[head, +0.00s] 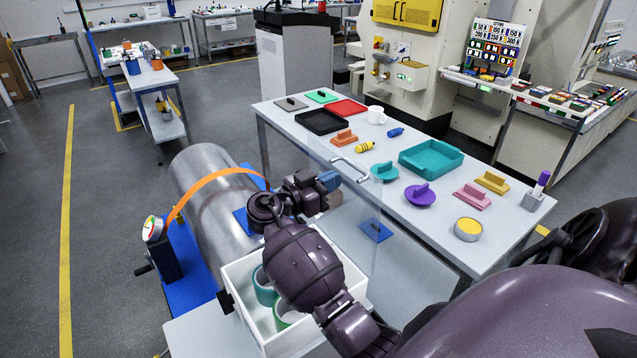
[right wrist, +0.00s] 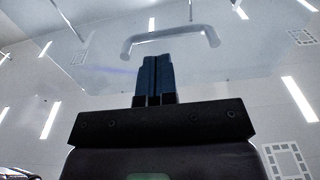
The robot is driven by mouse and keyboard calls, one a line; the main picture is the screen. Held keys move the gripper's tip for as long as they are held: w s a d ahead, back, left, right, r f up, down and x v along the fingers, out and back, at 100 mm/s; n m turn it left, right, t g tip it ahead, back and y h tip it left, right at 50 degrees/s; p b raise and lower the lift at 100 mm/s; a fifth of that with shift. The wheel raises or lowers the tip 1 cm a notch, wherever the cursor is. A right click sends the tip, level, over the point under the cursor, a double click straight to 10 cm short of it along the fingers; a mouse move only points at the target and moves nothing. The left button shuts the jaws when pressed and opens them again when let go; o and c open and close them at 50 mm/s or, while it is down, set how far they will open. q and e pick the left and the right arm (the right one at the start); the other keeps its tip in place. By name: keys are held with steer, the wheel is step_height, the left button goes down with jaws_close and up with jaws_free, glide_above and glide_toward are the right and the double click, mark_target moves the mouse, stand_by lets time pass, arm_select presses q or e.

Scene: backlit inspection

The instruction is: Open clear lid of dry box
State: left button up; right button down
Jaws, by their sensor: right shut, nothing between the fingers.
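The dry box is a white open-topped box (head: 253,318) at the bottom middle of the head view, with teal rolls (head: 264,288) inside. Its clear lid (head: 347,222) is hard to see; it appears raised and steeply tilted at the box's right side. The lid's pale curved handle (head: 350,168) also shows in the right wrist view (right wrist: 170,37). My right gripper (head: 330,181) is shut and empty, its blue fingertips just short of the handle. In the wrist view the fingertips (right wrist: 153,58) show a gap to the handle's bar. My arm hides part of the box. My left gripper is not in view.
A metal cylinder (head: 215,215) with an orange strap and a gauge (head: 153,228) lies left of the box. A light table (head: 440,232) stands at the right with trays, a mug and coloured parts. Open floor lies at the left.

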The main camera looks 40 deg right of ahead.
mark_target(348, 173)
steer(key=shift+d, duration=0.2)
steer(key=shift+y, duration=0.9)
steer(key=d, duration=0.1)
steer(key=d+b, duration=0.1)
steer(key=d, duration=0.2)
steer(key=shift+s+d+r, duration=0.15)
steer(key=shift+s+d, duration=0.1)
